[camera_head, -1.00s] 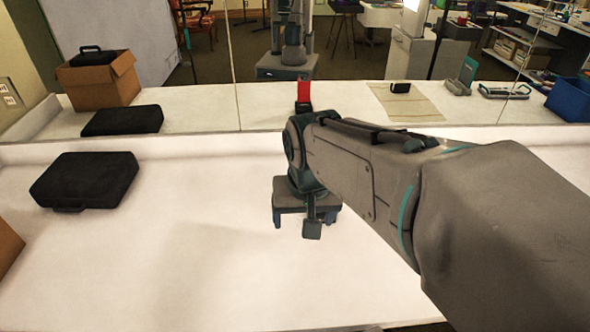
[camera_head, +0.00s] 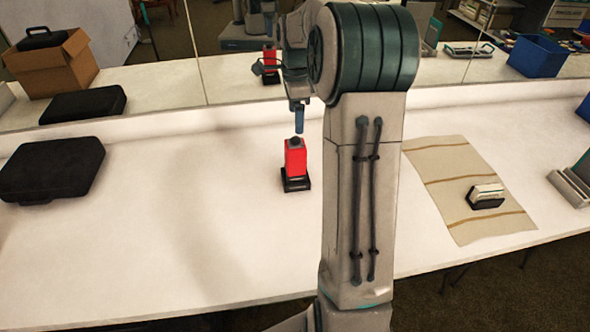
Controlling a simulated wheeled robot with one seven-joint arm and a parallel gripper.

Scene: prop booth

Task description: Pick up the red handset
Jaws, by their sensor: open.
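The red handset (camera_head: 296,160) stands upright in a black base (camera_head: 296,184) on the white counter, near the middle of the head view. Its top is dark. My gripper (camera_head: 298,113) points down just above and behind the handset in the picture, and looks apart from it. It is open and empty. One blue-tipped finger shows clearly; the other is hidden or cannot be made out. My arm stands just right of the handset and hides part of the counter.
A mirror (camera_head: 225,72) behind the counter reflects the handset. A black case (camera_head: 52,168) lies at left. At right, a striped cloth (camera_head: 440,180) bears a small black-and-white object (camera_head: 486,195); a grey stand (camera_head: 572,185) is at the edge. The counter (camera_head: 200,230) is clear left of the handset.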

